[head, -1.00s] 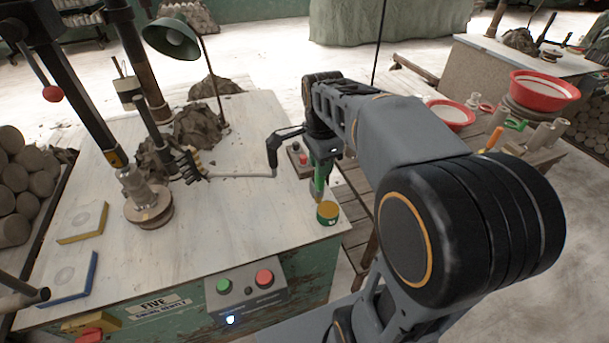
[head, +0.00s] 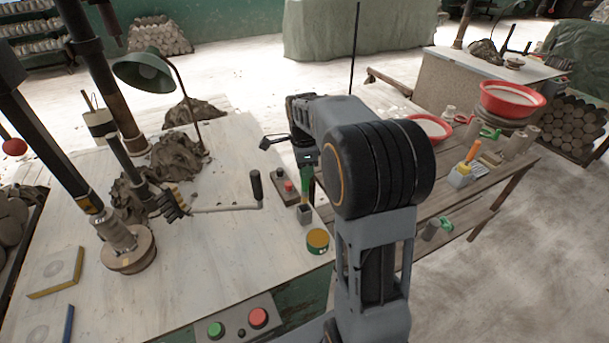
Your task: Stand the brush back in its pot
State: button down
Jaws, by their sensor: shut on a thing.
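The brush (head: 306,182) has a green handle and stands roughly upright below my gripper (head: 305,158), near the right edge of the pale worktable. My gripper is shut on its upper part; the fingers are small and partly hidden by my arm. A small dark grey pot (head: 304,215) sits on the table directly under the brush. The brush's lower end meets the pot's mouth in this view. I cannot tell how deep it sits, and the bristles are not visible.
A yellow-topped round tin (head: 317,240) stands just in front of the pot. A small switch box (head: 286,187) and a crank handle (head: 256,187) are close on the left. A lamp (head: 150,72) and clay lumps (head: 180,158) stand farther left.

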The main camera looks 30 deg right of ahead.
jog(key=shift+w+d+f, duration=0.25)
jog(key=shift+w+f, duration=0.2)
jog(key=shift+f, duration=0.15)
jog(key=shift+w+f, duration=0.1)
jog(key=shift+f, duration=1.6)
